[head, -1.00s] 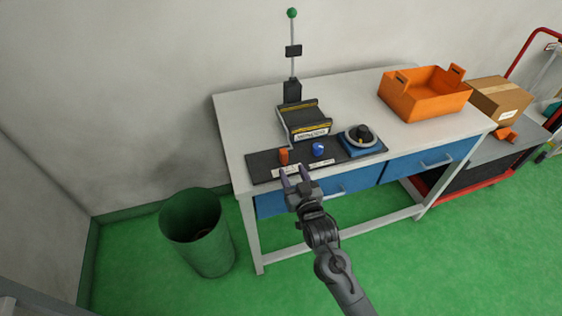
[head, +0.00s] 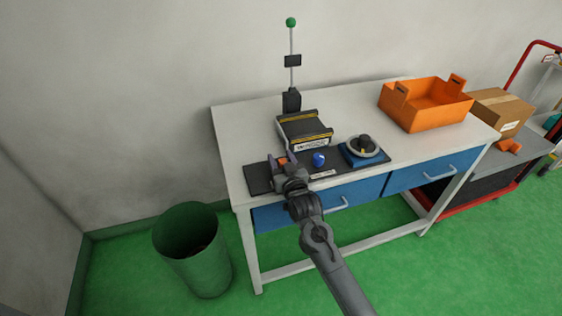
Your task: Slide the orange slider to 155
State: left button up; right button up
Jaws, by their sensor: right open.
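The orange slider (head: 283,161) sits on the dark control panel (head: 257,180) at the front left of the workbench, mostly hidden by my right gripper. My right gripper (head: 282,158) is open, with its two fingers on either side of the slider. I cannot tell whether the fingers touch it. A pale label by the slider is covered by the gripper, so its scale cannot be read. A blue knob (head: 319,159) stands on the panel just right of the gripper. My left gripper is not in view.
A black-and-yellow device (head: 304,130) lies behind the panel, and a dial on a blue base (head: 364,149) is at its right. An orange crate (head: 425,107) stands at the bench's back right. A green bin (head: 193,250) is on the floor at left.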

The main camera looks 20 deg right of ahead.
jog(key=shift+w, duration=0.1)
grip_shut()
dwell(0.3)
